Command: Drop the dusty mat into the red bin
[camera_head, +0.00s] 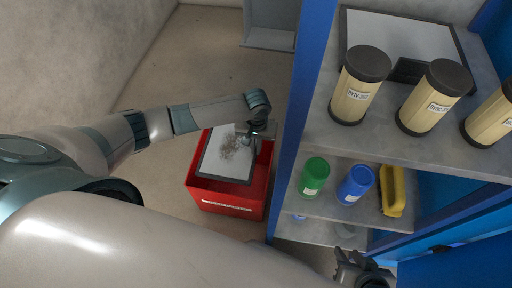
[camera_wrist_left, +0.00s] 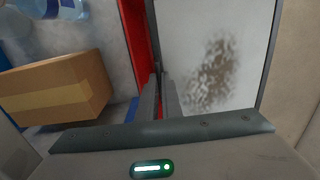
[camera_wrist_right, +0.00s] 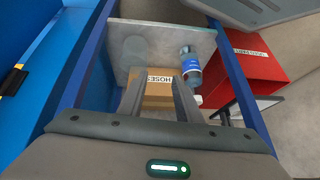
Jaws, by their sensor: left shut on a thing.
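The dusty mat (camera_head: 213,163) is a pale grey panel with a dark border and a brown dust patch. It is tilted over the red bin (camera_head: 228,203) in the head view, its lower part seemingly within the bin's rim. My left gripper (camera_head: 254,138) is shut on the mat's right edge. The left wrist view shows the mat (camera_wrist_left: 245,50) beside the fingers (camera_wrist_left: 162,85), with a strip of the bin (camera_wrist_left: 136,45) behind. Whether the mat touches the bin is unclear. My right gripper (camera_head: 362,272) is open and empty by the shelf; its fingers (camera_wrist_right: 157,90) are apart.
A blue-framed shelf stands right of the bin, with cream canisters (camera_head: 360,85), a green jar (camera_head: 314,178), a blue jar (camera_head: 355,184) and a yellow item (camera_head: 392,190). A cardboard box (camera_wrist_right: 158,88) and a bottle (camera_wrist_right: 190,68) sit low in it. Floor left of the bin is clear.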

